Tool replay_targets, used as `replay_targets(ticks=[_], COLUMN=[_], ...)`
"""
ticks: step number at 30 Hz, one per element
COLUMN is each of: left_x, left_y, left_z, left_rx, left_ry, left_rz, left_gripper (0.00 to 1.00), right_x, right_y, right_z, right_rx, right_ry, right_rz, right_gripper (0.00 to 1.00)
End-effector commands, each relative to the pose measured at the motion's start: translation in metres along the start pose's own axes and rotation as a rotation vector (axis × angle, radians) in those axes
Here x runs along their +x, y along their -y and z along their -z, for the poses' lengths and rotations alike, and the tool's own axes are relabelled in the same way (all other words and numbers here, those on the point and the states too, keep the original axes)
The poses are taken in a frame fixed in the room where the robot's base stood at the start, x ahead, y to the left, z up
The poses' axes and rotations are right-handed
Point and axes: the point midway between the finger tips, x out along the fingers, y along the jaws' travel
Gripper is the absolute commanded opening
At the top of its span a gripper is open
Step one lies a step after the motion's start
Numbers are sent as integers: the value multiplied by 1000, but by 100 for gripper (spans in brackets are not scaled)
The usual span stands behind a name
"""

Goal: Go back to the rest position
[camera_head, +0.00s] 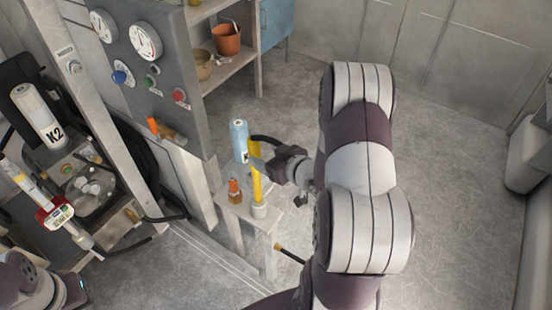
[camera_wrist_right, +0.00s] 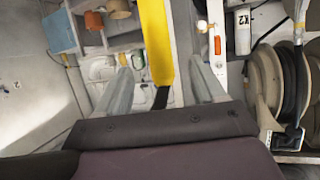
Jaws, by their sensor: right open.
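My right gripper (camera_head: 258,165) is at the small side table (camera_head: 272,218), beside a tall yellow object (camera_head: 256,178). In the right wrist view the right gripper (camera_wrist_right: 157,70) has its two fingers apart, with the yellow object (camera_wrist_right: 156,42) showing between them and a gap on each side. A light blue cylinder (camera_head: 239,138) with a dark letter stands close to the fingers, and a small orange-brown bottle (camera_head: 234,190) stands on the table. Part of my left arm shows at the lower left corner; its gripper is out of view.
A grey gauge panel (camera_head: 148,75) stands left of the table. Hoses and a white K2 cylinder (camera_head: 38,116) are at the far left. Shelves with a terracotta pot (camera_head: 226,40) stand behind. The floor (camera_head: 450,170) right of my right arm is clear.

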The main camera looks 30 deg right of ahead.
Motion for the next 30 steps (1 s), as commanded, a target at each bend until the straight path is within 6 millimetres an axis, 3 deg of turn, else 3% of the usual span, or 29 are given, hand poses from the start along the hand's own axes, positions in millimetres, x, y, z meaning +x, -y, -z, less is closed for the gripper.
replay_targets(ticks=[3, 7, 23, 25, 27, 30], left_x=[1, 1, 0, 1, 1, 0], left_y=[0, 0, 0, 0, 0, 0], left_z=[0, 0, 0, 0, 0, 0], left_rx=[0, 0, 0, 0, 0, 0], left_ry=[0, 0, 0, 0, 0, 0], left_rz=[0, 0, 0, 0, 0, 0], left_gripper=[0, 0, 0, 0, 0, 0], right_x=[-26, -42, -46, -46, -51, -82], right_y=[-1, -1, 0, -2, -11, -34], right_z=[0, 0, -1, -11, -41, -83], right_rx=[2, 1, -1, -2, 26, 110], right_ry=[0, 1, 3, 52, 197, 527], right_rz=[-5, -2, 0, -10, -67, -229], right_gripper=[69, 69, 69, 69, 69, 69])
